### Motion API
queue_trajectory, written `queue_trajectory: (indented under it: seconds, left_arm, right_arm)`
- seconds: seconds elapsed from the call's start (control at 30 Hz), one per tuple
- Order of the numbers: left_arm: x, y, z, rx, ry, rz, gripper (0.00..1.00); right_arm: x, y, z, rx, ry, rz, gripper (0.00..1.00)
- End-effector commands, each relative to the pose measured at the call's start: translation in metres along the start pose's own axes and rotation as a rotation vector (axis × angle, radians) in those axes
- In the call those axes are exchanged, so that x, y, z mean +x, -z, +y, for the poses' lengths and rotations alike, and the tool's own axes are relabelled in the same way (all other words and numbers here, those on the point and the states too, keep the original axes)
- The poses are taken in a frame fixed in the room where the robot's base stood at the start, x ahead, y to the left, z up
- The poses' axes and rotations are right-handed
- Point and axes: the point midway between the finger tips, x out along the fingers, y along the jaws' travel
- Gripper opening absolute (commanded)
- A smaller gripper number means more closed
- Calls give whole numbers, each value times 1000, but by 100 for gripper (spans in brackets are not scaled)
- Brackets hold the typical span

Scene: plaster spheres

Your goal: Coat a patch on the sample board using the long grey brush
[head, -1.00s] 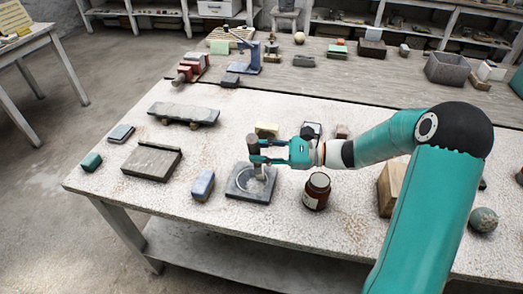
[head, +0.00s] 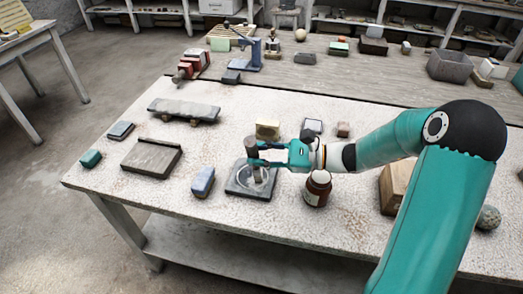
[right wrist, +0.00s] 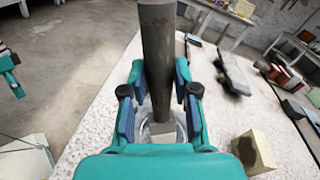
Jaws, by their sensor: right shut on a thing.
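The long grey brush (head: 251,147) is a dark grey cylinder, roughly upright. My right gripper (head: 256,154) is shut on it. In the right wrist view the brush (right wrist: 157,50) stands between the fingers of the right gripper (right wrist: 158,105). Its pale lower end (head: 257,174) is over the sample board, a dark square slab (head: 238,191); contact is hard to tell. A pale ring-shaped mark (head: 268,184) shows on the board around the brush end. A teal part with dark tips (right wrist: 8,65) at the left edge of the wrist view may be my left gripper; its jaws are unclear.
A brown open jar (head: 317,189) stands just right of the board. A blue-white block (head: 203,182) lies to its left, and a yellowish block (head: 267,130) stands behind. A wooden block (head: 394,186) is near my right arm. The speckled table (head: 130,206) is bare at front left.

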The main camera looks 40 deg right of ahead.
Motion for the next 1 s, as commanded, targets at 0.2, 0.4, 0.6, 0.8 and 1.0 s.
queue_trajectory:
  seconds: [0.2,0.4,0.6,0.8,1.0]
  left_arm:
    - [1,0,0,0,0,0,98]
    - [0,0,0,0,0,0,98]
    - [-2,0,1,0,0,0,98]
    - [-3,0,1,0,0,0,98]
    - [-4,0,2,0,0,0,98]
  right_arm:
    - [0,0,2,-1,1,-1,0]
    - [0,2,-4,0,1,0,0]
    - [-2,6,-17,0,2,-1,0]
    - [-3,9,-22,0,2,-1,0]
    - [-4,13,-34,0,1,0,0]
